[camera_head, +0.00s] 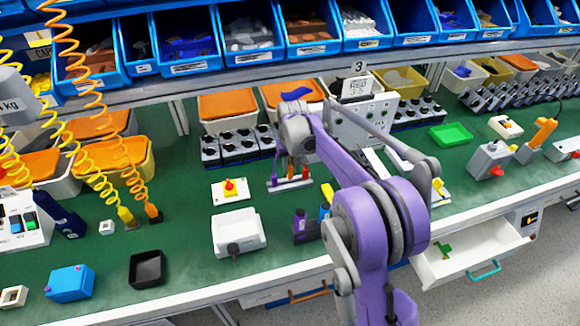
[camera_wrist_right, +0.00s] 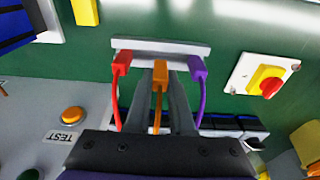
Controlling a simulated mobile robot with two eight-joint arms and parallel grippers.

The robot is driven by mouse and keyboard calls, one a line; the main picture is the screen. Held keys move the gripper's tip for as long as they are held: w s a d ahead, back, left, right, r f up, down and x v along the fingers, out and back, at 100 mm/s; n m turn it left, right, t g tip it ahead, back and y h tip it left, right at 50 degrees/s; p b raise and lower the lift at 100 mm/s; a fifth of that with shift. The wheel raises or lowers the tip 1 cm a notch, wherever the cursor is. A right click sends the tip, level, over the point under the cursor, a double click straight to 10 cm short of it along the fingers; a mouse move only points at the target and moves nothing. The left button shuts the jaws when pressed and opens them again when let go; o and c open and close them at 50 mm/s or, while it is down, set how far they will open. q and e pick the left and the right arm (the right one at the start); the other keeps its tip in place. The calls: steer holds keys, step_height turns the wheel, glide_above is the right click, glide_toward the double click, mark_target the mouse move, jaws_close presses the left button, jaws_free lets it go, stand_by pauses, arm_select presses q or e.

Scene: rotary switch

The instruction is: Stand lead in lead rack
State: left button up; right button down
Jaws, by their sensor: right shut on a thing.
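The lead rack (camera_wrist_right: 185,50) is a pale grey bar on the green bench top, also in the head view (camera_head: 273,185). A red lead (camera_wrist_right: 121,62) is at one end and a purple lead (camera_wrist_right: 199,70) at the other. An orange lead (camera_wrist_right: 160,68) is between them, at the middle of the rack. My right gripper (camera_wrist_right: 160,78) is shut on the orange lead, with its fingers on either side of it. Whether the orange plug is fully seated cannot be told. In the head view the right wrist partly hides the gripper. My left gripper is not in view.
A white box with a red-and-yellow switch (camera_head: 230,188) stands left of the rack. A white device (camera_head: 238,232) is in front of it. An open drawer (camera_head: 465,250) sticks out at right.

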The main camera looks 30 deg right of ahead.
steer(key=shift+f, duration=0.2)
stand_by(0.6)
steer(key=shift+f+b, duration=0.75)
steer(key=shift+f, duration=0.25)
steer(key=c, duration=0.7)
jaws_free()
steer(key=shift+r, duration=0.1)
step_height(320, 180, up, 11)
steer(key=s, duration=0.1)
steer(key=shift+s+a+f+p, duration=0.2)
steer(key=shift+p, duration=0.2)
